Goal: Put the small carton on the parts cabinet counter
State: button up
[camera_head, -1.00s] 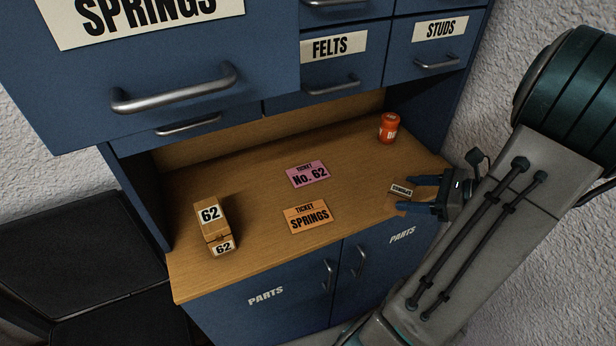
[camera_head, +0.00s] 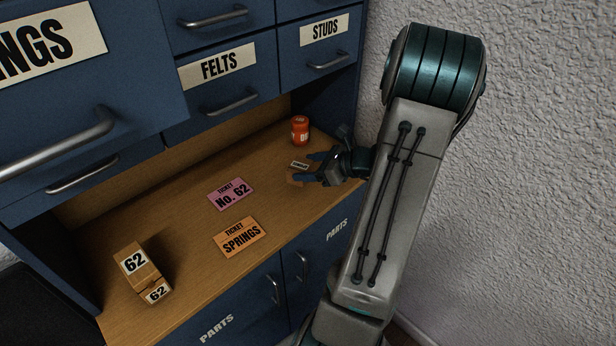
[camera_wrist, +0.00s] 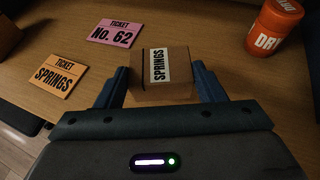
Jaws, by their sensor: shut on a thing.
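The small carton (camera_wrist: 160,78) is a brown box with a white SPRINGS label on its top. My gripper (camera_wrist: 160,70) is shut on it, one dark blue finger on each side. In the head view the carton's white label (camera_head: 299,165) shows between the fingers of my gripper (camera_head: 306,168), over the right end of the parts cabinet counter (camera_head: 190,235), in front of the orange can. I cannot tell whether the carton touches the wooden top.
An orange can (camera_head: 300,130) stands behind the carton. A pink No. 62 ticket (camera_head: 230,194) and an orange SPRINGS ticket (camera_head: 240,237) lie flat to the left. A cardboard box marked 62 (camera_head: 140,272) stands at the left end. Blue drawers (camera_head: 225,70) overhang the back.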

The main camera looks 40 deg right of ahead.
jog(key=shift+w+f, duration=0.2)
jog(key=shift+f, duration=1.95)
jog(key=shift+f, duration=0.15)
jog(key=o, duration=1)
